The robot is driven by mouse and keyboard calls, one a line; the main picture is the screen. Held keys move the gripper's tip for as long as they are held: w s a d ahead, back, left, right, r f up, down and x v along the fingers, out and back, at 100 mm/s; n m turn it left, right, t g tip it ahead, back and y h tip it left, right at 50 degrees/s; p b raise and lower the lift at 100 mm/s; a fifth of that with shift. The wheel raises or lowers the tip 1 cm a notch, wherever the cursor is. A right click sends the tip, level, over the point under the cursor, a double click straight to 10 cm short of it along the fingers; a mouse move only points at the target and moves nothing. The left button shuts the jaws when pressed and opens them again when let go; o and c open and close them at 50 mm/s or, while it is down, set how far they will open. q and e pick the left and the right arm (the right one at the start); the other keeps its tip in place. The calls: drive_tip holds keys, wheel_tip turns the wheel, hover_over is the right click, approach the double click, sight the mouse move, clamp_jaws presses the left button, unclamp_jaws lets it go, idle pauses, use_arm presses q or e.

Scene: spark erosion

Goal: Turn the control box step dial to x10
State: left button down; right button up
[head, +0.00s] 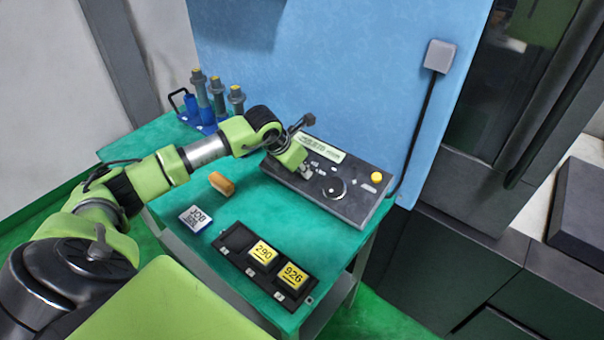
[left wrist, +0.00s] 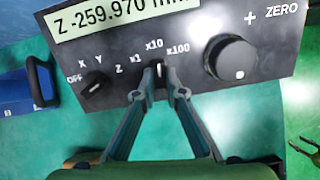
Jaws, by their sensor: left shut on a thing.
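The dark grey control box (head: 345,205) lies on the green table and fills the top of the left wrist view (left wrist: 285,50). Its display reads Z -259.970. The small black step dial (left wrist: 159,72) sits below the x1, x10 and x100 labels. A pale mark on it seems to point up, close to x10. My left gripper (left wrist: 160,88) is shut on the step dial, one fingertip on each side, hiding its lower part. In the head view my left gripper (head: 304,172) covers that part of the box.
The axis dial (left wrist: 95,84) is left of the fingers, the large round handwheel (left wrist: 231,58) right. A yellow button (head: 377,177) is at the box's right.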

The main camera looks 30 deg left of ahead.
use_arm(q)
drive_tip(key=shift+n+b, duration=0.35)
drive_tip(key=shift+n, duration=0.35)
drive_tip(key=c, duration=2.1)
unclamp_jaws()
drive_tip(key=shift+r, duration=0.1)
drive_tip(key=v, duration=1.2)
drive_tip(key=shift+d, duration=0.25)
